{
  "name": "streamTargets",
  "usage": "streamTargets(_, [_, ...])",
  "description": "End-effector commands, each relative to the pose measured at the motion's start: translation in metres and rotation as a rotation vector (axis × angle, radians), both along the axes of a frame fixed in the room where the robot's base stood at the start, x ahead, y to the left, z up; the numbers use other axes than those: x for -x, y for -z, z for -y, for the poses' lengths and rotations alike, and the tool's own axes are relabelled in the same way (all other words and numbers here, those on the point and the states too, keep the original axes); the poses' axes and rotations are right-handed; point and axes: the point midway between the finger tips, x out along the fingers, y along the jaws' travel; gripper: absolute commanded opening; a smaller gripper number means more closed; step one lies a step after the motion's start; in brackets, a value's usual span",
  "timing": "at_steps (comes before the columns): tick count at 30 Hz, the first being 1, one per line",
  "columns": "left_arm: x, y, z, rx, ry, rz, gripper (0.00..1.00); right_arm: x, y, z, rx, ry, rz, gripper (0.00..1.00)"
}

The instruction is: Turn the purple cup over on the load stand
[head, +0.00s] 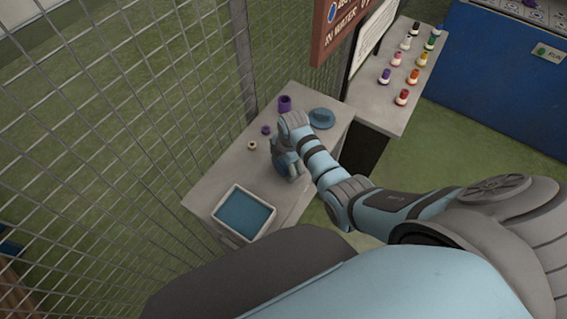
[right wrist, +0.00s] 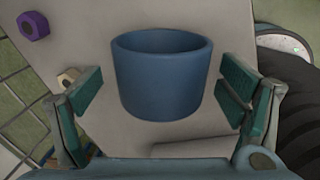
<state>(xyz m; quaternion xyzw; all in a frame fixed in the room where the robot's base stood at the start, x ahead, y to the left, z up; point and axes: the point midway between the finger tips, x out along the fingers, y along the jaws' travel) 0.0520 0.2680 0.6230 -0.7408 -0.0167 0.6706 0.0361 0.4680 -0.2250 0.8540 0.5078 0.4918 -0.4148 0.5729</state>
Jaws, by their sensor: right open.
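The purple cup (head: 285,103) stands at the far end of the grey stand (head: 225,178) in the head view; I cannot make out which way up it is. My right gripper (head: 288,168) is over the middle of the stand, nearer than the purple cup. In the right wrist view my right gripper (right wrist: 168,92) is open. A blue cup (right wrist: 165,82) shows between its fingers, with a gap on each side and its mouth visible. The purple cup is not in that view. My left gripper is not in view.
A purple nut (head: 266,130) and a pale nut (head: 252,145) lie left of my gripper. A blue round dish (head: 321,118) is at the far right, and a blue-lined tray (head: 220,213) at the near end. Wire fence (head: 160,110) borders the left; a side table (head: 380,107) holds several bottles.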

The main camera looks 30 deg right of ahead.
Motion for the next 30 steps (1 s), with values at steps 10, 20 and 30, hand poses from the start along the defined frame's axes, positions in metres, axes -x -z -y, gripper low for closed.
streamTargets(10, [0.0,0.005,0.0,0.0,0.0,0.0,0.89,-0.001,0.01,0.0,0.0,0.0,-0.001,0.75])
streamTargets(20, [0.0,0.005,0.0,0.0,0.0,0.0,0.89,-0.001,0.009,0.0,0.0,0.001,0.0,0.28])
streamTargets(30, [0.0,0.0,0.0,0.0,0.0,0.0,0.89,-0.003,-0.002,-0.003,0.0,-0.005,0.001,0.28])
